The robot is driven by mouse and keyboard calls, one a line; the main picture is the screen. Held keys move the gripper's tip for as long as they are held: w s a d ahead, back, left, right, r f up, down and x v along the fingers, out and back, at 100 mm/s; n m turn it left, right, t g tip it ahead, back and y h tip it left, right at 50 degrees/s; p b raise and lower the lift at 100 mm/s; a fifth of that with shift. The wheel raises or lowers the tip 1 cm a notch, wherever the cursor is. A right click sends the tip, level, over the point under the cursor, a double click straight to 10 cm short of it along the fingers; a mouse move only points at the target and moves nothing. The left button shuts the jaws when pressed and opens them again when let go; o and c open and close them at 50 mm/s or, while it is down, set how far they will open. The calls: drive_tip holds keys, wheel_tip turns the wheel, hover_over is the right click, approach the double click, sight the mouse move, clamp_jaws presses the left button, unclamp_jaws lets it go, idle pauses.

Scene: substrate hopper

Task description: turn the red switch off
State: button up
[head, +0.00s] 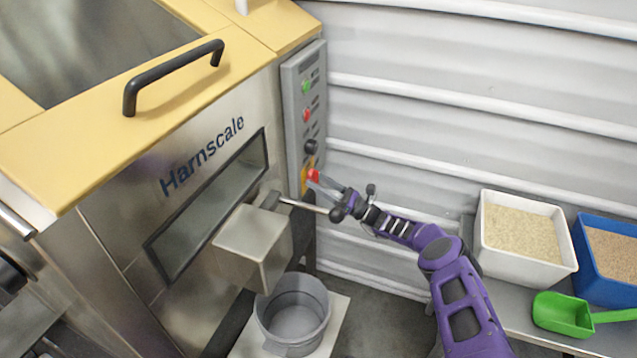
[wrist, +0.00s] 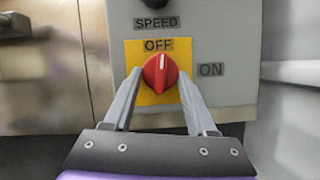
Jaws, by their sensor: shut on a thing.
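The red switch (wrist: 160,74) is a round knob on a yellow plate (wrist: 137,52) in the wrist view. Its white mark points up, toward the word OFF; the word ON stands to its right. The fingers of my gripper (wrist: 160,85) lie one on each side of the knob and are shut on it. In the head view the red switch (head: 313,175) shows low on the grey control panel (head: 292,125), and my gripper (head: 325,185) reaches it from the right.
A black speed knob (head: 310,147) sits just above the switch. A metal lever (head: 300,205) sticks out below it. A grey bucket (head: 292,315) stands under the spout. A shelf on the right holds a white bin (head: 525,270), a blue bin (head: 605,290) and a green scoop (head: 562,313).

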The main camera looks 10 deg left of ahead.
drive_tip(key=shift+n+g, duration=0.5)
drive_tip(key=shift+n, duration=0.8)
drive_tip(key=o, duration=1.4)
drive_tip(key=shift+c, duration=0.2)
drive_tip(key=shift+d, duration=0.1)
